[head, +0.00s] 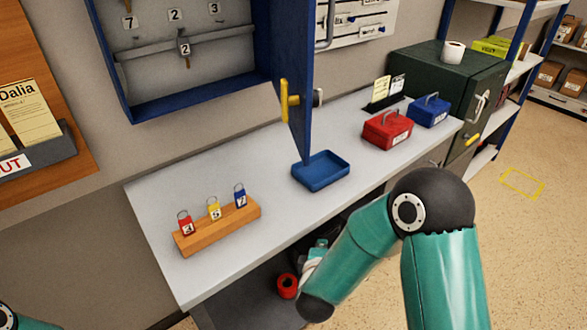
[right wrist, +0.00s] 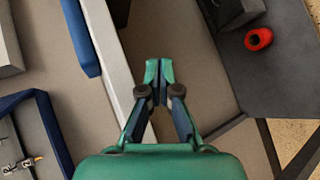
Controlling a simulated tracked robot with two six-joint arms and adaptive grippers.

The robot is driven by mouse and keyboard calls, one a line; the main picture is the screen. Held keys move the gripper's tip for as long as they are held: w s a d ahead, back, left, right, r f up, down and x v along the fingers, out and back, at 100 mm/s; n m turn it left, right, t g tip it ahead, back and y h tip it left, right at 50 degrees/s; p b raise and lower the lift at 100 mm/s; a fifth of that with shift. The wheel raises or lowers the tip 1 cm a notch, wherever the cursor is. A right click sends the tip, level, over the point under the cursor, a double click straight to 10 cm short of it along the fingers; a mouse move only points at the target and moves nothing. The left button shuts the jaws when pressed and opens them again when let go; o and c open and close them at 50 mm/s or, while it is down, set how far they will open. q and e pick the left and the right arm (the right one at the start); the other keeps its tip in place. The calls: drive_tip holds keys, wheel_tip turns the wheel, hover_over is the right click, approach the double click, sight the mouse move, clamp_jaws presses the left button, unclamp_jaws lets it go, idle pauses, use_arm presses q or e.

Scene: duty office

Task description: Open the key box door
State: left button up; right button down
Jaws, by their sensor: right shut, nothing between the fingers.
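The blue key box (head: 191,103) is on the wall at the upper left of the head view, with numbered hooks inside. Its door (head: 300,80) stands open, swung out from the box's right side over the counter. A yellow handle (head: 289,100) is on the door. My right gripper (right wrist: 158,72) is shut and empty. In the head view it is low by the counter's front edge, mostly hidden behind my arm, well below and apart from the handle. A blue frame with a key (right wrist: 35,160) shows at the lower left of the wrist view. My left gripper is out of view.
The counter (head: 160,200) holds a wooden block (head: 220,228) with several padlocks, a blue tray (head: 320,172), a red box (head: 387,132) and a blue box (head: 430,110). A green safe (head: 440,75) stands behind. A red roll (head: 287,284) lies below the counter.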

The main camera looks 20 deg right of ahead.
drive_tip(key=s+a+r+t, duration=0.15)
drive_tip(key=a+r, duration=0.35)
drive_tip(key=r, duration=0.5)
drive_tip(key=s+a+r+t, duration=0.1)
drive_tip(key=a+r+t, duration=0.25)
drive_tip(key=r, duration=0.55)
drive_tip(key=s+a+r+t, duration=0.1)
drive_tip(key=a+r, duration=0.4)
drive_tip(key=r, duration=0.5)
drive_tip(key=w+d+n+p, duration=0.1)
drive_tip(key=w+d, duration=0.6)
drive_tip(key=w, duration=0.2)
drive_tip(key=shift+f+p, duration=0.25)
drive_tip(key=shift+p, duration=0.1)
drive_tip(key=shift+s+h, duration=0.1)
drive_tip(key=shift+h, duration=0.2)
